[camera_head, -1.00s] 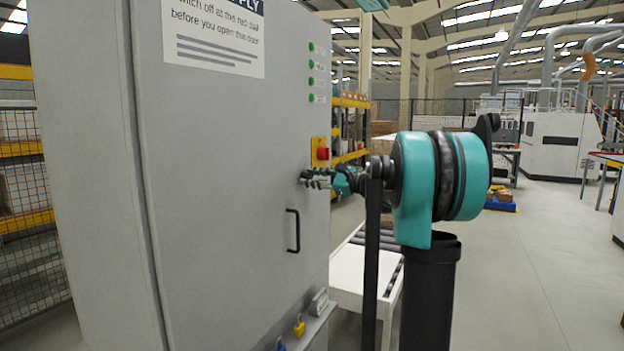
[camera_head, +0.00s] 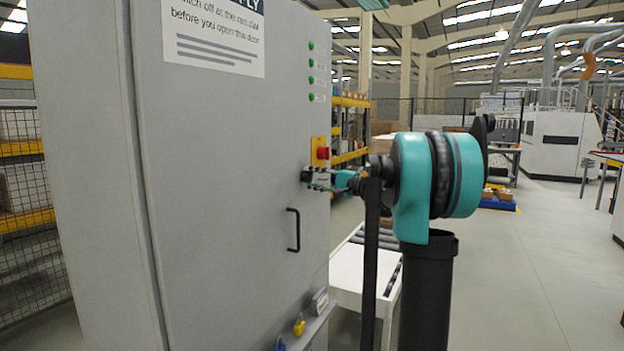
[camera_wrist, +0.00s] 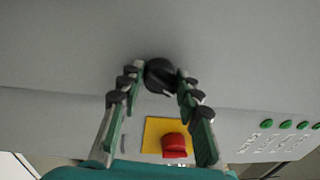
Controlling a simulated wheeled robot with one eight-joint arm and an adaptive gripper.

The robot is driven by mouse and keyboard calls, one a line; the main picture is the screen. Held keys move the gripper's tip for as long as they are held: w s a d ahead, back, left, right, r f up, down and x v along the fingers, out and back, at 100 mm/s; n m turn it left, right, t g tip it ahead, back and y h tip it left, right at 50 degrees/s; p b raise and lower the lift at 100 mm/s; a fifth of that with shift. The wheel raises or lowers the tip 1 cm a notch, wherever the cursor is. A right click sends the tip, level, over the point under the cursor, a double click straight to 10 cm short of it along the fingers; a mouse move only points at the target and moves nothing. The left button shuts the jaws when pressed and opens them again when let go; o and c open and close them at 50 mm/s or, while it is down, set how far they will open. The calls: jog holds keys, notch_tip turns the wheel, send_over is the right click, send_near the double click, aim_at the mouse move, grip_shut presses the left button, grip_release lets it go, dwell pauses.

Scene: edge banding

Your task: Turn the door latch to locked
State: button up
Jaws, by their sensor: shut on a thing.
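The door latch is a small black knob (camera_wrist: 160,74) on the grey cabinet door (camera_head: 225,190). In the wrist view it sits between the tips of my gripper (camera_wrist: 159,79), whose green-and-grey fingers close on its two sides. I cannot tell the latch's exact angle or any lock marks.
A red switch (camera_head: 322,153) on a yellow plate is just above my gripper. A black door handle (camera_head: 293,230) is below. Green lamps (camera_head: 311,71) line the door's upper right. A white roller table (camera_head: 348,285) stands right of the cabinet.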

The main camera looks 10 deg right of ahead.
jog(key=n, duration=0.6)
jog(key=shift+f+g, duration=0.25)
jog(key=shift+g, duration=0.05)
dwell(0.3)
jog(key=o, duration=1.1)
jog(key=shift+o, duration=0.2)
jog(key=shift+r, duration=0.1)
jog(key=v, duration=1.2)
jog(key=shift+f, duration=0.2)
jog(key=shift+w, duration=0.1)
